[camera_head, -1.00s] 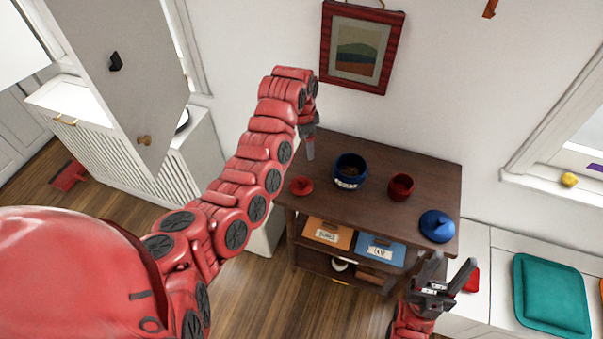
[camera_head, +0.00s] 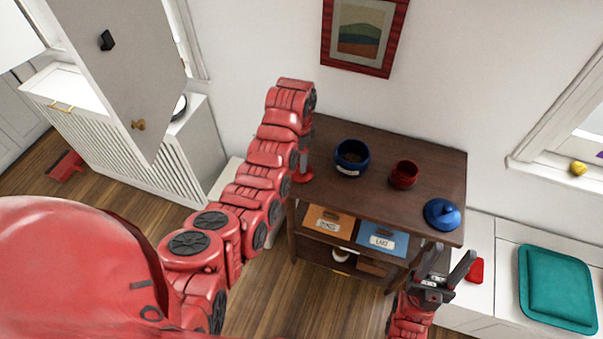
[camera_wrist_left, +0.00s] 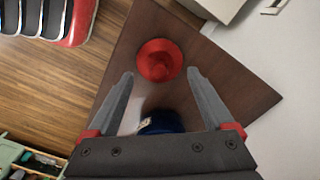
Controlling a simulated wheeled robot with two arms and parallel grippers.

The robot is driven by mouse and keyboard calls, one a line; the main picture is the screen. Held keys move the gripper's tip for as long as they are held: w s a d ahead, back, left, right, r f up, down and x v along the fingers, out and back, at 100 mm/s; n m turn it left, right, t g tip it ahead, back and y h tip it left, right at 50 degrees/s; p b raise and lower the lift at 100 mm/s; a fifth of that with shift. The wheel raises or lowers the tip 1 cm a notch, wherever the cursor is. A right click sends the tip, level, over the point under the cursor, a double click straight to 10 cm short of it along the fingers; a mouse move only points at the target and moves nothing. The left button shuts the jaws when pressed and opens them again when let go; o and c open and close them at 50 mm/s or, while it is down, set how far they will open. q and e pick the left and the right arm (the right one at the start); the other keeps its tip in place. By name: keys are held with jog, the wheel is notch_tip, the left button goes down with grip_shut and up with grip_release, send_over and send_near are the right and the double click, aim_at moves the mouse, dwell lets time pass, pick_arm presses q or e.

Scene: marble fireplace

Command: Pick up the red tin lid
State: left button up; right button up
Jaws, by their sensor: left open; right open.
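The red tin lid (camera_wrist_left: 160,60) lies on the dark wooden table top, with a small knob on top. In the left wrist view it sits ahead of and between the fingers of my left gripper (camera_wrist_left: 160,78), which is open and apart from it. In the head view the lid (camera_head: 302,174) is partly hidden by my left arm, and the left gripper is mostly hidden behind the arm. A red tin (camera_head: 404,175) stands open on the table. My right gripper (camera_head: 448,272) is open and empty in front of the table's right side.
The table (camera_head: 375,198) also holds an open blue tin (camera_head: 352,158) and a blue lid (camera_head: 442,214). Orange (camera_head: 328,222) and blue (camera_head: 382,238) labelled boxes sit on the shelf below. A white bench with a teal cushion (camera_head: 557,287) is at the right.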

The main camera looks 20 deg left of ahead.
aim_at(298, 177)
pick_arm(q)
jog(key=shift+d+f+p, duration=0.15)
jog(key=shift+f+p, duration=0.2)
jog(key=shift+p, duration=0.15)
jog(key=f+p, duration=0.1)
jog(key=f, duration=0.2)
jog(key=shift+d, duration=0.2)
jog(key=shift+w+f+p, duration=0.1)
jog(key=shift+f+p, duration=0.2)
jog(key=shift+f, duration=0.45)
jog(key=shift+c, duration=0.3)
jog(key=c, duration=1.2)
jog(key=shift+s, duration=0.2)
grip_shut()
